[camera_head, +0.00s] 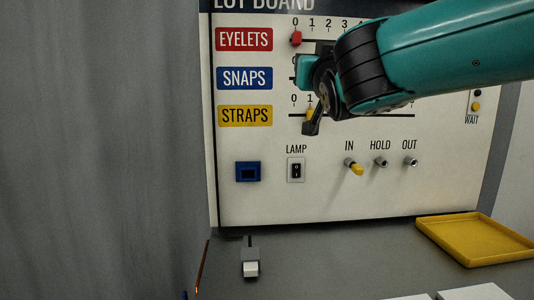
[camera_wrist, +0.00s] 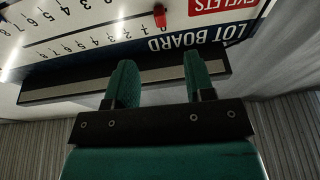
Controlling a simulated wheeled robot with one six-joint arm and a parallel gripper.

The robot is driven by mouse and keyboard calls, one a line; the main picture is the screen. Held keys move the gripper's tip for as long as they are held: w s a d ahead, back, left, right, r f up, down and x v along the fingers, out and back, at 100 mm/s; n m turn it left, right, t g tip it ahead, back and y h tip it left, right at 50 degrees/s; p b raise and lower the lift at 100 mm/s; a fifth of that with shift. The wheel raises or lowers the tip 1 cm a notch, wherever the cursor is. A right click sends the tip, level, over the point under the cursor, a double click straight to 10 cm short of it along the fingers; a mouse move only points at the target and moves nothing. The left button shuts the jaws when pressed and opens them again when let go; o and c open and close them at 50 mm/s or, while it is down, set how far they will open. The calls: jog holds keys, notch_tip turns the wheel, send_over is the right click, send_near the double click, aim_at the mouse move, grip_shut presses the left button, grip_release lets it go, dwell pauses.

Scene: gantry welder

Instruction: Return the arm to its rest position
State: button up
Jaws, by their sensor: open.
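My teal arm (camera_head: 455,50) reaches in from the upper right of the head view, in front of the lot board (camera_head: 260,205). My gripper (camera_wrist: 160,65) is open and empty in the wrist view, with its two teal fingers apart. The board's printed face shows upside down beyond the fingers. In the head view the wrist end hangs over the slider rows and hides much of the SNAPS row, including any knob there.
The red EYELETS knob (camera_head: 296,39) is near 0 and the yellow STRAPS knob (camera_head: 310,113) near 1. Below are a blue socket (camera_head: 248,172), a lamp switch (camera_head: 296,170) and pegs, one with a yellow piece (camera_head: 356,169). A yellow tray (camera_head: 475,238) lies on the grey table at right.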

jog(key=s+d+f+n+g+y, duration=0.1)
jog(key=s+f+g, duration=0.5)
jog(key=f, duration=0.4)
jog(key=s+d+f+n+g+y, duration=0.1)
jog(key=s+f+n+g+y, duration=0.1)
jog(key=s+f+g, duration=0.65)
jog(key=s+f+n+g, duration=0.1)
jog(key=s+f+g, duration=0.2)
jog(key=s+f, duration=0.3)
jog(key=s+d+f+n+g, duration=0.1)
jog(key=s+f, duration=0.5)
jog(key=s, duration=0.6)
jog(key=n+g, duration=0.1)
jog(key=g, duration=0.1)
jog(key=shift+s+g, duration=0.25)
jog(key=shift+g, duration=0.1)
